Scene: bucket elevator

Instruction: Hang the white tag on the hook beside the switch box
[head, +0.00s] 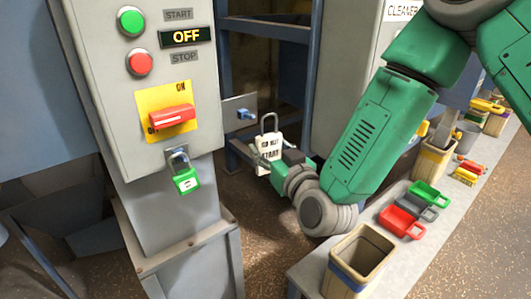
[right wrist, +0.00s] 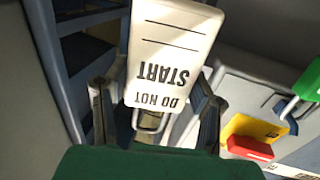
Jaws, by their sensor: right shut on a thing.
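The white tag (head: 269,148), printed DO NOT START, has a grey loop at its top. My right gripper (head: 283,160) is shut on it and holds it upright in the air. In the right wrist view the tag (right wrist: 172,50) appears upside down between my two fingers (right wrist: 155,98). The blue-tipped hook (head: 246,114) sticks out from a grey plate to the right of the switch box (head: 110,80). The tag's loop is just right of the hook and slightly lower in the picture, apparently apart from it; depth is hard to judge. My left gripper is not in view.
The box has a red switch (head: 171,117) on a yellow plate, with a green padlock (head: 186,180) below. Blue frame posts stand behind the hook.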

